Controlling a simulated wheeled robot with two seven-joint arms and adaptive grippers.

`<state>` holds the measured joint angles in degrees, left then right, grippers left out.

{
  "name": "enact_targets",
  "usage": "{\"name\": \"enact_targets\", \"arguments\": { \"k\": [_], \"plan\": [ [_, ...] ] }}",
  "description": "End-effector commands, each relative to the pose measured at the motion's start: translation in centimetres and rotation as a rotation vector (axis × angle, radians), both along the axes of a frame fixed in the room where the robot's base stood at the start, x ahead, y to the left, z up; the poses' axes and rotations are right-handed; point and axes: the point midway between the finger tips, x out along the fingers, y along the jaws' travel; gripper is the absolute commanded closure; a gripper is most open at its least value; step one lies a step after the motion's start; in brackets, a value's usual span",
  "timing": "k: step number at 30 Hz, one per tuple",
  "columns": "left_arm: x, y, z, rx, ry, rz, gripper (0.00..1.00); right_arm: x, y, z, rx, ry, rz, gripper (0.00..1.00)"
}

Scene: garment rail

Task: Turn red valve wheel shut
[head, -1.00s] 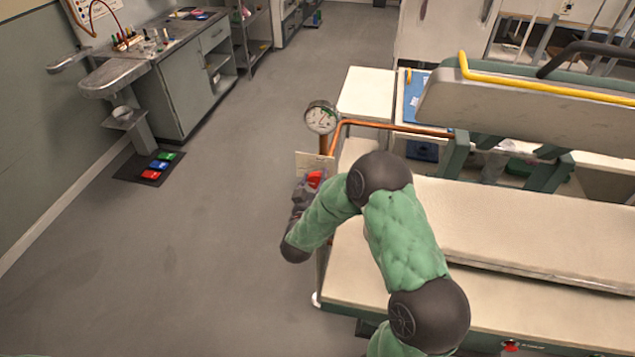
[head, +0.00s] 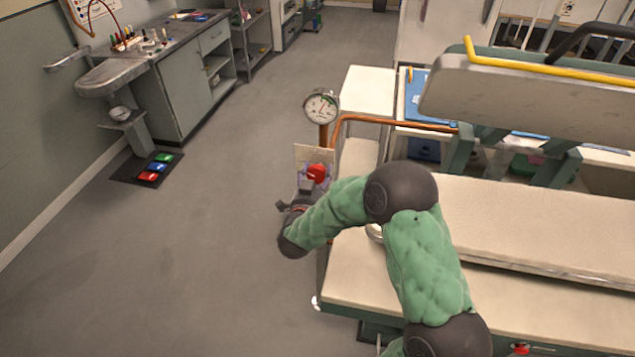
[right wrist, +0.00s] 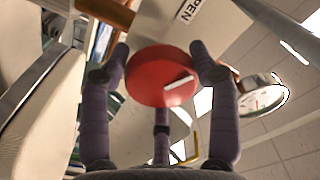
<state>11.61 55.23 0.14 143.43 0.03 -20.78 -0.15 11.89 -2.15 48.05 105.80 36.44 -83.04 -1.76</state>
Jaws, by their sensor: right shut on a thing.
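The red valve wheel (head: 318,172) sits on the copper pipe below a round pressure gauge (head: 321,105), in front of a pale tag plate (head: 312,154). In the right wrist view the wheel (right wrist: 160,76) fills the middle, with a white mark on its face. My right gripper (head: 312,180) is at the wheel. In the right wrist view its fingers (right wrist: 160,65) stand on both sides of the rim and are shut on it. The plate behind shows letters ending in "PEN". My left gripper is not in view.
The copper pipe (head: 395,121) runs right from the gauge. A pale padded bench (head: 540,225) and a yellow rail (head: 550,72) lie right. A floor mat with coloured pedals (head: 153,168) is left. Open floor (head: 200,250) lies between.

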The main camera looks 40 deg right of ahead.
Motion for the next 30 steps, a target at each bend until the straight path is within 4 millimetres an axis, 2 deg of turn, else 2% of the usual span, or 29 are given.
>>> {"name": "enact_targets", "arguments": {
  "k": [1,2,30],
  "plan": [
    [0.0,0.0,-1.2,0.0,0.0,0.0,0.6,0.0,0.3,-1.1,0.035,-0.023,0.008,0.71],
    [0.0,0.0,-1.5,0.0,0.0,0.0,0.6,0.0,0.3,-1.1,0.053,-0.046,0.007,0.71],
    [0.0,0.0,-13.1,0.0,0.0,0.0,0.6,0.3,0.5,-0.8,0.58,-0.703,0.011,0.71]
  ]
}}
